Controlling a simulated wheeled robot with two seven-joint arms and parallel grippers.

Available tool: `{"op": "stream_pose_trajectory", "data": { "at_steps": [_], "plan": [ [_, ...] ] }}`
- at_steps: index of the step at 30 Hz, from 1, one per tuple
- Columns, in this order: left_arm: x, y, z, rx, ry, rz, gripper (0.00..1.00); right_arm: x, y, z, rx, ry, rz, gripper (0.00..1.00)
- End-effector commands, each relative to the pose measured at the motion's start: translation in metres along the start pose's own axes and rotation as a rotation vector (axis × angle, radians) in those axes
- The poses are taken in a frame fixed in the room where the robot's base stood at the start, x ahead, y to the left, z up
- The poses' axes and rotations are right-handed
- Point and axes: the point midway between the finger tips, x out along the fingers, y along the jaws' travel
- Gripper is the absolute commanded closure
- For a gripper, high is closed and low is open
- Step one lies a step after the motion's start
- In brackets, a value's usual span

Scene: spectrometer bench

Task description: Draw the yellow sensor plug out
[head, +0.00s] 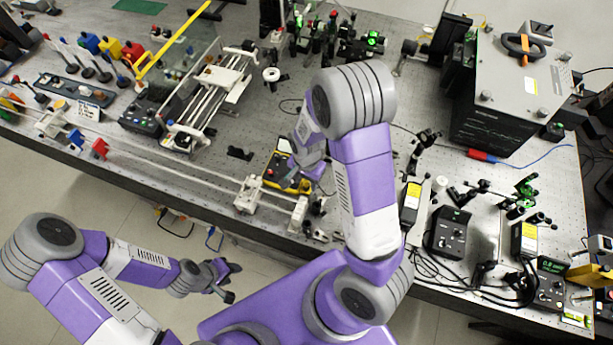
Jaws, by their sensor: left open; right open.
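A yellow-edged dark unit (271,172) lies near the front edge of the bench, left of my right arm. My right gripper (297,178) reaches down over its right part and hides some of it. It is open, and its fingers are small and partly hidden in this view. I cannot make out a separate yellow sensor plug at this unit. A small yellow block (111,47) stands at the back left, between a blue one and a red one. My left gripper (230,282) is open and empty, in front of the bench and away from its things.
A white rail frame (212,92) stands left of centre. A large black instrument (508,95) stands at the right, with a red plug (483,156) and blue cable beside it. Small control boxes (452,232) and loose black cables crowd the front right.

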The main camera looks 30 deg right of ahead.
Motion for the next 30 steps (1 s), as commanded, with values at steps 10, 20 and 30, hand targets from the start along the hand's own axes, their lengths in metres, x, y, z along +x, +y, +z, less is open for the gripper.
{"op": "stream_pose_trajectory", "data": {
  "at_steps": [10,20,30],
  "plan": [
    [0.0,0.0,0.0,0.0,0.0,0.0,0.57,0.0,0.0,0.0,-0.001,0.0,0.0,0.83],
    [-0.001,0.001,0.0,0.0,0.0,0.0,0.57,-0.002,0.0,0.0,-0.001,0.0,-0.001,1.0],
    [-0.012,0.005,0.001,0.0,0.0,0.0,0.57,-0.015,0.0,0.0,-0.001,0.0,-0.001,1.0]
  ]
}}
